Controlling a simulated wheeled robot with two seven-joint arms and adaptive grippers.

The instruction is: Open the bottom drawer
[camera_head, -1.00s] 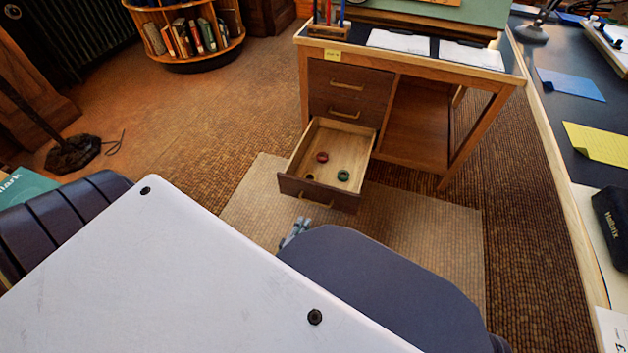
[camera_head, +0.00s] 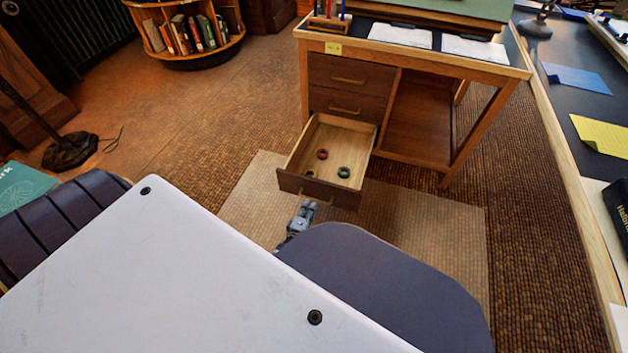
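The wooden desk has a drawer stack on its left side. The bottom drawer (camera_head: 319,187) is pulled well out; its inside is visible. Its brass handle (camera_head: 325,203) is on the front face, partly hidden. A red ring (camera_head: 322,154), a green ring (camera_head: 343,172) and a small yellowish ring (camera_head: 310,173) lie inside. My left gripper (camera_head: 305,208) is just in front of the drawer front, close to the handle's left end. Whether it touches the handle, and whether its fingers are open, I cannot tell. My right gripper is not in view.
The upper drawer (camera_head: 350,76) and middle drawer (camera_head: 347,105) are closed. A pale mat (camera_head: 420,240) lies under the drawer. A round bookshelf (camera_head: 190,50) stands at the back left. A dark-topped table (camera_head: 585,110) runs along the right.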

